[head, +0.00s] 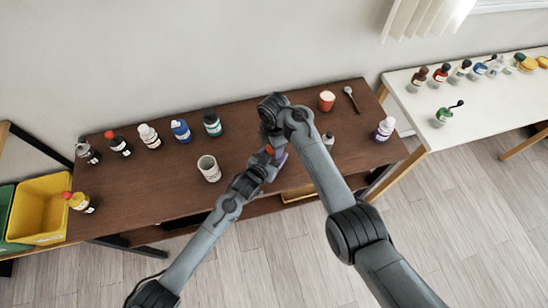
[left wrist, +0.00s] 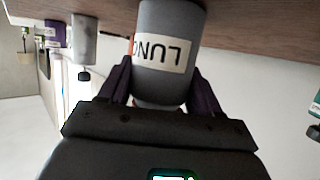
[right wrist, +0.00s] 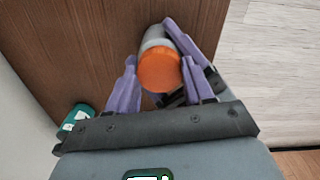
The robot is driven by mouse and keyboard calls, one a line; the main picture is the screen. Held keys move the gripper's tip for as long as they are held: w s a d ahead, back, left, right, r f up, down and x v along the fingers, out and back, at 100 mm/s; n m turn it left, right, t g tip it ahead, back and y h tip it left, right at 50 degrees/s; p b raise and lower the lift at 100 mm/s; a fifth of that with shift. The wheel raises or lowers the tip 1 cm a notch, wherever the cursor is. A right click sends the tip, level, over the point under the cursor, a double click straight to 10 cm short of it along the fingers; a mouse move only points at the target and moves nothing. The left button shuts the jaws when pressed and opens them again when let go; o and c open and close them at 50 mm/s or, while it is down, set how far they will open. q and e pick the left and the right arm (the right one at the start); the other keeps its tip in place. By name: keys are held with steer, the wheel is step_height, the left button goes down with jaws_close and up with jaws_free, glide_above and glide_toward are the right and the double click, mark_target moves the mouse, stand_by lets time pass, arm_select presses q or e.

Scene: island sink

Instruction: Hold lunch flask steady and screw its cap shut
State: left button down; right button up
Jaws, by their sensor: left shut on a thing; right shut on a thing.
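The lunch flask (left wrist: 163,50) is a grey cylinder with a white label, its letters upside down in the left wrist view. My left gripper (left wrist: 163,82) is shut on its body, one finger on each side. The orange cap (right wrist: 159,72) is at the flask's end in the right wrist view. My right gripper (right wrist: 155,62) is shut on the cap, with its lavender fingers on both sides. In the head view, a bit of the orange cap (head: 269,149) shows between my arms, which hide most of the flask. I cannot tell how far the cap is screwed on.
Several bottles, such as a blue one (head: 181,131), stand along the back left of the brown table (head: 140,190). A white mug (head: 209,168) stands left of my grippers.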

steer(key=o, duration=1.2)
steer(key=shift+c, duration=0.2)
steer(key=shift+r, duration=2.3)
steer(key=shift+c, duration=0.3)
